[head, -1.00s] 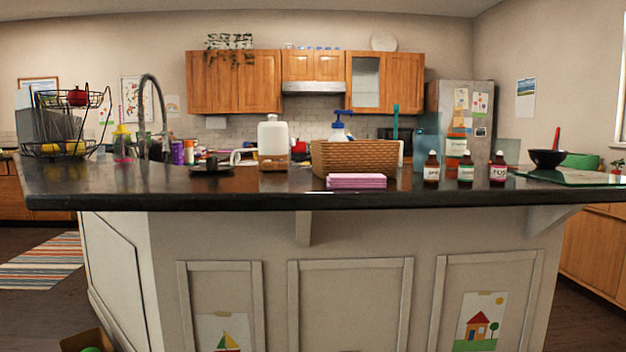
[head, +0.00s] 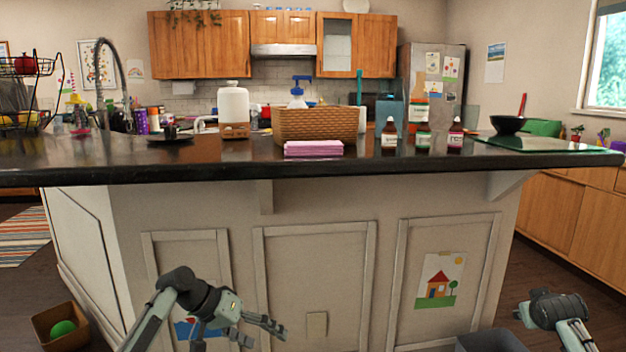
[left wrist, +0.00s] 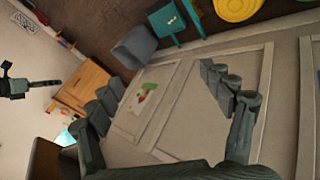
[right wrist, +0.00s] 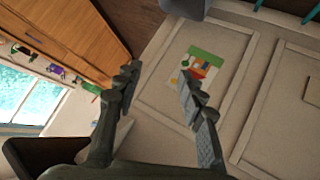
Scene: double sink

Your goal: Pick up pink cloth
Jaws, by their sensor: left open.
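The pink cloth (head: 313,149) lies folded in a flat stack near the front edge of the dark counter (head: 220,172), just in front of a wicker basket, in the head view. It does not show in either wrist view. My left gripper (head: 264,333) is open and empty, well below the counter top, in front of the island's panels. In the left wrist view its fingers (left wrist: 158,88) are spread with nothing between them. My right arm shows at the lower right of the head view. In the right wrist view my right gripper (right wrist: 158,80) is open and empty.
The wicker basket (head: 330,126) stands behind the cloth. A white bottle (head: 234,108) is left of it and small bottles (head: 389,134) are right. The counter's overhang and a bracket (head: 500,184) sit above my grippers. A brown box (head: 60,325) is on the floor at left.

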